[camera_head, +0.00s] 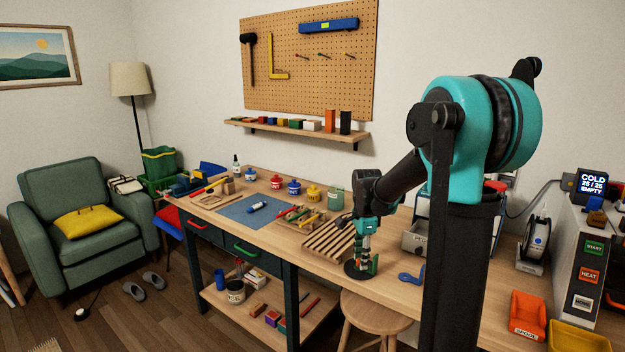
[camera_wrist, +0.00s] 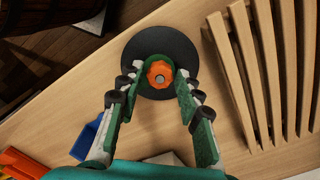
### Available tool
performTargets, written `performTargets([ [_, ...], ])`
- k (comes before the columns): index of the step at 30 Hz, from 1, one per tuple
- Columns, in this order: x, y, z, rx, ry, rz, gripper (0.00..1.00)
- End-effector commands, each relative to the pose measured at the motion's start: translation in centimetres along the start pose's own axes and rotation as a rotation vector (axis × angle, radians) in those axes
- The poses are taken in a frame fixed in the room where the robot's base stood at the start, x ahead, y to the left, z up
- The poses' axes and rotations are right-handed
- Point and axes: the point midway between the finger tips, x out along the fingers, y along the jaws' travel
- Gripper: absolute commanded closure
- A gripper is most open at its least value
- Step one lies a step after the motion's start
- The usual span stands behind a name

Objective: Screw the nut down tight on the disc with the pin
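A dark round disc (camera_head: 352,271) lies flat on the bench, below my gripper. In the wrist view the disc (camera_wrist: 141,50) shows a green part around its middle. An orange nut (camera_wrist: 160,67) sits at the centre, with the grey pin end (camera_wrist: 160,78) showing in its hole. My gripper (camera_wrist: 159,74) points down over the disc, one finger on either side of the nut. The fingers look spread, with narrow gaps to the nut; contact lower down cannot be told. In the head view my gripper (camera_head: 362,262) partly hides the nut.
A slatted wooden rack (camera_head: 328,240) stands close beside the disc; its slats (camera_wrist: 284,70) fill the wrist view's right. Orange (camera_head: 527,316) and yellow (camera_head: 577,337) bins stand farther right. A stool (camera_head: 375,318) is below the front edge.

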Motion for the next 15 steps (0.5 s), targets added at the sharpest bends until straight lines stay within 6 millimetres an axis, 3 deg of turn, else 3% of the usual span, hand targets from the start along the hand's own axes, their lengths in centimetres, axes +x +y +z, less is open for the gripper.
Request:
performTargets([
  [15, 0.0, 0.0, 0.0, -0.646, 0.0, 0.0, 0.65],
])
